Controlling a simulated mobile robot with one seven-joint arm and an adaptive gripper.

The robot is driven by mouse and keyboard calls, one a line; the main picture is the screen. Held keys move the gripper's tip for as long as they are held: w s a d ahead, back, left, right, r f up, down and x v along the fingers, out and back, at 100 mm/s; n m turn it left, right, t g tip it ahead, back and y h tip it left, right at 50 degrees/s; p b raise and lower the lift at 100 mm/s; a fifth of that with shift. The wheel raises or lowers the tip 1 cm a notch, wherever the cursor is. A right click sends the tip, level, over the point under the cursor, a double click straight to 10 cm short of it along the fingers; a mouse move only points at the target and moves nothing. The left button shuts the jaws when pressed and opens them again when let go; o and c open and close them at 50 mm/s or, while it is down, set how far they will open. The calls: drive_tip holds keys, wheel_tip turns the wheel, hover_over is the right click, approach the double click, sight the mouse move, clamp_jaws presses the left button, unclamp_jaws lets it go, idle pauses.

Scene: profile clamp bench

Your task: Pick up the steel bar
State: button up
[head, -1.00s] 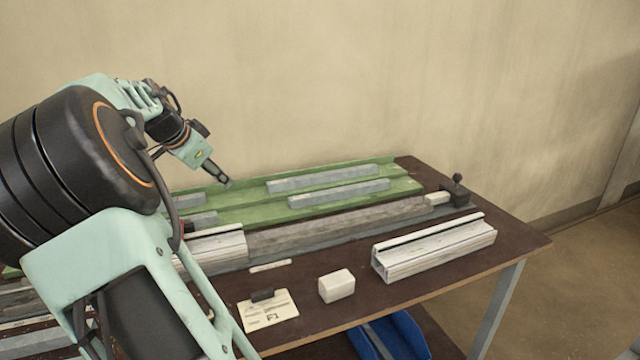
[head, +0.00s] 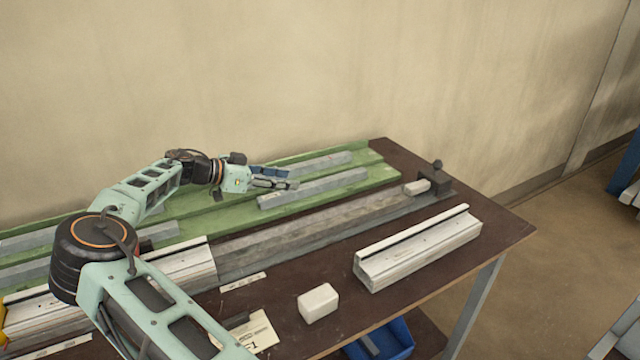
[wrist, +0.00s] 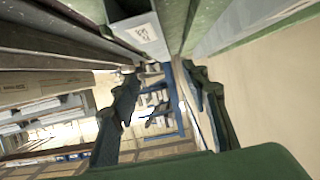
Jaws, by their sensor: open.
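Several grey steel bars lie in a green tray (head: 388,174). On the right half are a front steel bar (head: 325,188) and a back steel bar (head: 325,161). I cannot tell which one the task means. My gripper (head: 287,178) is open and points to the right, near the left ends of these two bars. In the head view it partly covers the back bar. In the wrist view my gripper's two dark fingers (wrist: 162,85) stand apart with no bar between them. A bar's square end (wrist: 142,32) shows above them there. Contact cannot be judged.
In front of the tray lie a long grey rail (head: 330,220) with an end clamp (head: 436,180), a white profile (head: 420,248), a white block (head: 318,303) and a paper card (head: 258,332). The wall stands behind. A blue bin (head: 385,342) sits below the brown bench.

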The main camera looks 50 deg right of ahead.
sight(315, 183)
drive_tip(key=x, duration=0.9)
drive_tip(key=shift+w+d+f, duration=0.1)
drive_tip(key=shift+f, duration=0.3)
drive_tip(key=shift+r, duration=0.1)
clamp_jaws()
